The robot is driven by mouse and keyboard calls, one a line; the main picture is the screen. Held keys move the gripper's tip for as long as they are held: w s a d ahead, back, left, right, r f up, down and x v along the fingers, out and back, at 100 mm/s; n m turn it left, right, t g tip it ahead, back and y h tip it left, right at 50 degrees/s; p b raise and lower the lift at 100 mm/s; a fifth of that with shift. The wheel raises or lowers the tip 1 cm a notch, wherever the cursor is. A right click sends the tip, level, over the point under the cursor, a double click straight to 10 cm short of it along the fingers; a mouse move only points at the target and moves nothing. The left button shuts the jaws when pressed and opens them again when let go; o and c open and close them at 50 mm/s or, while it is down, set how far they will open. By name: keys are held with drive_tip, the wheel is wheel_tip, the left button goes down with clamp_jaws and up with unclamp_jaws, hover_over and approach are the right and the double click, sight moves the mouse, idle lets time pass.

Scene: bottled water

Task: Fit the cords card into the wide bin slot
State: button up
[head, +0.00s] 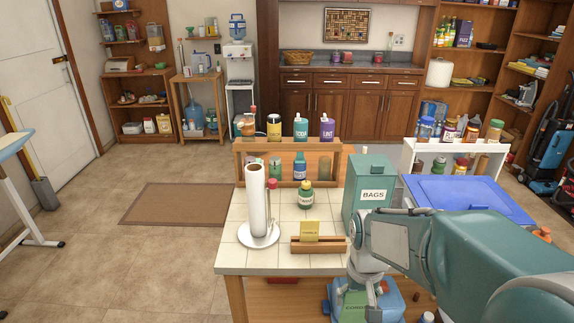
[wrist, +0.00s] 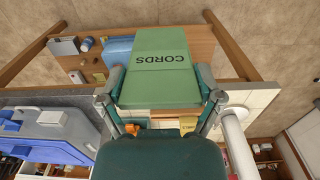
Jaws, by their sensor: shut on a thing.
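The green cords card (wrist: 158,55), lettered CORDS, is held between the two fingers of my gripper (wrist: 161,88) in the wrist view. In the head view, my gripper (head: 366,283) is low at the table's front right edge, with part of the green card (head: 352,308) below it. A teal bin (head: 368,188) marked BAGS stands on the table's right side, behind my gripper. A wooden slotted holder (head: 318,247) with a yellow card (head: 310,231) upright in it lies to the gripper's left. I cannot make out a wide slot on the bin.
A paper towel roll (head: 257,200) and a green bottle (head: 306,195) stand on the tiled table (head: 232,262). A wooden rack (head: 240,165) with bottles is at the back. A blue-lidded container (head: 470,198) is at right. Below the card is a lower wooden shelf (wrist: 190,45) with small items.

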drive_tip(key=w+f, duration=1.4)
drive_tip(key=f, duration=0.2)
drive_tip(key=shift+d, duration=0.45)
